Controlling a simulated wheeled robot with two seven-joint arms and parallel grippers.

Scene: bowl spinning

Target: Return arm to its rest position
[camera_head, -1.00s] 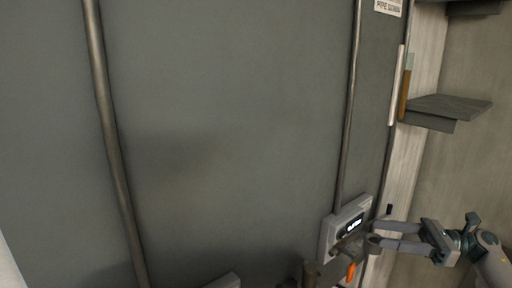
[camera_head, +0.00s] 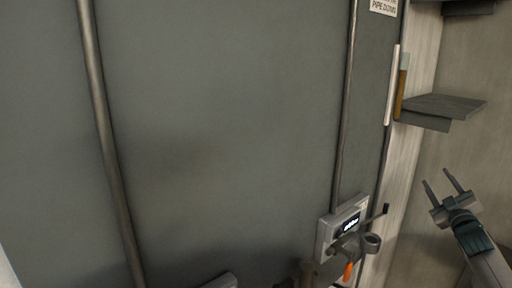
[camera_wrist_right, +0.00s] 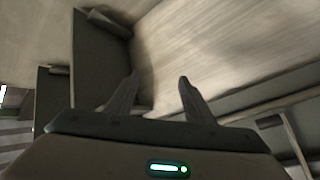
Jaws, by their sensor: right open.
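My right gripper (camera_head: 443,184) is at the right of the head view, its two fingers apart and pointing up, with nothing between them. It is to the right of the grey control box (camera_head: 325,232) on the wall panel and apart from it. In the right wrist view the gripper's two fingers (camera_wrist_right: 158,88) are spread and empty, in front of a pale surface. My left gripper is not in view.
A dark shelf (camera_head: 445,106) juts out above the right gripper. The box has a lit display (camera_head: 350,224), a ring-shaped part (camera_head: 372,242) and an orange piece (camera_head: 348,271). Vertical pipes (camera_head: 107,130) run along the grey panel (camera_head: 220,120). A sign (camera_head: 383,6) is at the top.

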